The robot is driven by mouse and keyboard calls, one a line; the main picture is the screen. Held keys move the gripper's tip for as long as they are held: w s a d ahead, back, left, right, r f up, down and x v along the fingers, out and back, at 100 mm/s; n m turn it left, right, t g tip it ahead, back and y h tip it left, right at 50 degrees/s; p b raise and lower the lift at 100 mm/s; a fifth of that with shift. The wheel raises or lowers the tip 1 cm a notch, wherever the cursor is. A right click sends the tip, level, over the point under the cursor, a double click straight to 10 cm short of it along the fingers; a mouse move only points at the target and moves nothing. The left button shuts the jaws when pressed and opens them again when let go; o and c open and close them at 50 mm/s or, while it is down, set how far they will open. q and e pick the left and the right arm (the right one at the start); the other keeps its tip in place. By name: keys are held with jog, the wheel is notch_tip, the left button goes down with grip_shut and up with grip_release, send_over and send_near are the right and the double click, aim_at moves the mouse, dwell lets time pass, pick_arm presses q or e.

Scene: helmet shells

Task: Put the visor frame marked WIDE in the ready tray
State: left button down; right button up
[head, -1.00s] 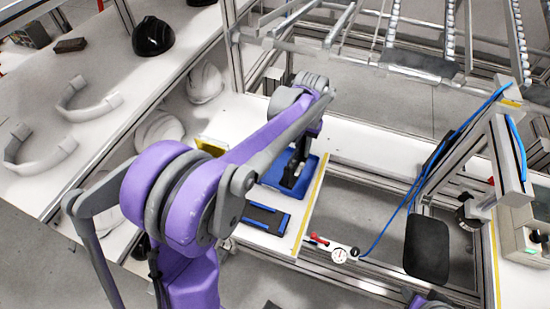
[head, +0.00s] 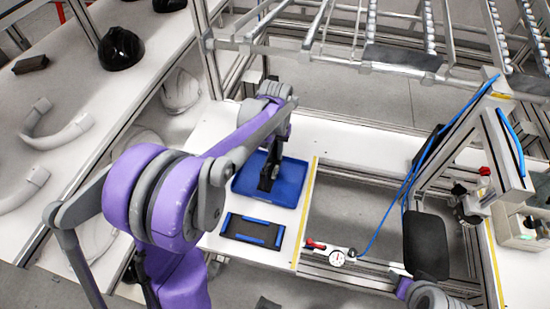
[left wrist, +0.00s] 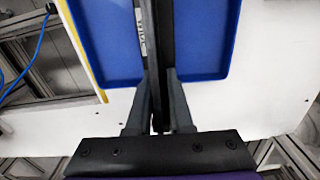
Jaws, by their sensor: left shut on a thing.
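My left gripper (head: 268,172) points down over a blue tray (head: 296,190) on the white bench. In the left wrist view its fingers (left wrist: 160,78) are shut on a dark, narrow piece (left wrist: 166,35), seen edge-on, which I take for the visor frame. A small pale label with print shows along its left side, too small to read. The piece lies across the middle of the blue tray (left wrist: 215,72) in that view; whether it touches the floor of the tray, I cannot tell. My right gripper is not in view.
A dark pad with blue strips (head: 253,231) lies in front of the tray. Pale curved pieces (head: 60,135) and a black helmet shell (head: 121,48) lie on the left shelf.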

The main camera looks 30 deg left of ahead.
aim_at(275, 158)
pick_arm(q)
jog(key=shift+f, duration=1.5)
jog(key=shift+f, duration=0.2)
jog(key=c, duration=0.8)
grip_release()
jog(key=shift+r, duration=0.1)
